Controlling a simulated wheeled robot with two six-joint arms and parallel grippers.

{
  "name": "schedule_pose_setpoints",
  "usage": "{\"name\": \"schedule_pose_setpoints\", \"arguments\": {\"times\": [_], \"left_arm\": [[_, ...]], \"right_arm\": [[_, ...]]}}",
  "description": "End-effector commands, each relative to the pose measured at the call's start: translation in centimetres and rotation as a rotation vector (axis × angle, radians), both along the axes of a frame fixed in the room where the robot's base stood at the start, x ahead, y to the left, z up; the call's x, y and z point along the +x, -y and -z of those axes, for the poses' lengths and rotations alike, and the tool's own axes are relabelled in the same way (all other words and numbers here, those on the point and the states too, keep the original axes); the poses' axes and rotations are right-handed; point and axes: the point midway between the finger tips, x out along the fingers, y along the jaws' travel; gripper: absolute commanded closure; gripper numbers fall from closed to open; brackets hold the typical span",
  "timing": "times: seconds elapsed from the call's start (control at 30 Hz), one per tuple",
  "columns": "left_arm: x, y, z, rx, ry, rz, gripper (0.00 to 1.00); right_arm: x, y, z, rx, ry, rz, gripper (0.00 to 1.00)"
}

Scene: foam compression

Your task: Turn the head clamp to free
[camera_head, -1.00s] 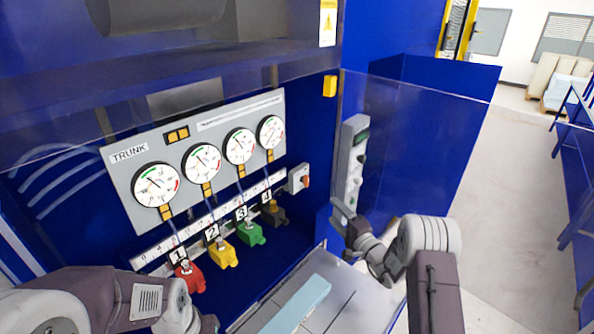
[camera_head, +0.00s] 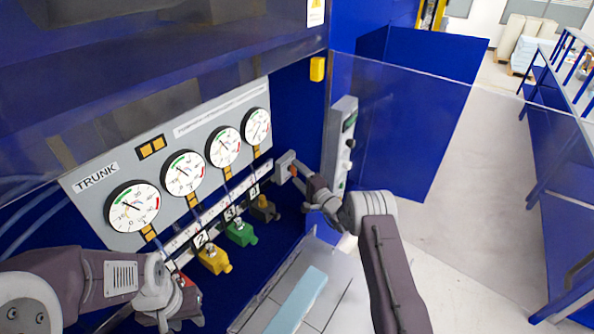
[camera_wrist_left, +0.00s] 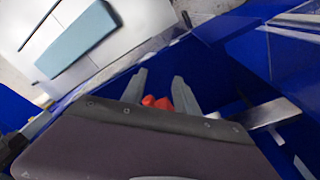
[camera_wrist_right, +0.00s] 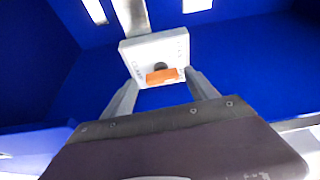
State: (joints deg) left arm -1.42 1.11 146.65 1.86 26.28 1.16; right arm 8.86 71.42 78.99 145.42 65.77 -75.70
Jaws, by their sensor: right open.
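The head clamp switch is a light grey box (camera_head: 284,160) with an orange knob (camera_wrist_right: 162,76), on the blue wall right of the gauge panel. The right wrist view shows the box (camera_wrist_right: 150,47) straight ahead. My right gripper (camera_wrist_right: 163,82) is open, its fingers on either side of the knob; contact cannot be told. In the head view the right gripper (camera_head: 299,172) is close to the box and partly hides the knob. My left gripper (camera_wrist_left: 159,78) is low at the left, with a red part (camera_wrist_left: 158,102) seen between its fingers. Whether it grips that part is unclear.
The gauge panel (camera_head: 97,178) is left of the switch, above yellow (camera_head: 215,260), green (camera_head: 241,233) and dark (camera_head: 264,208) valves. A grey control box (camera_head: 338,150) stands close right of my right gripper. A pale blue foam block (camera_head: 299,301) lies below.

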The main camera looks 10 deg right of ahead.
Motion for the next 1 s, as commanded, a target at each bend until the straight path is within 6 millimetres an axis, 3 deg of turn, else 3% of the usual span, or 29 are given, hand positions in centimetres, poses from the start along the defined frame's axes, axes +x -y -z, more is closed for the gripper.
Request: {"name": "schedule_pose_setpoints", "arguments": {"times": [0.33,0.37,0.57,1.0], "left_arm": [[0.0,0.0,-0.2,0.000,0.000,0.000,0.64],[0.0,0.0,-0.2,0.000,0.000,0.000,0.64],[0.0,0.0,-0.2,0.000,0.000,0.000,0.64],[0.0,0.0,0.8,0.000,0.000,0.000,0.64]], "right_arm": [[0.6,-0.3,0.0,0.001,0.000,0.000,0.33],[0.6,-0.3,0.0,0.001,0.000,0.000,0.38],[0.6,-0.3,0.0,0.001,0.000,0.000,0.94],[0.6,-0.2,0.2,0.071,-0.071,0.001,0.95]]}}
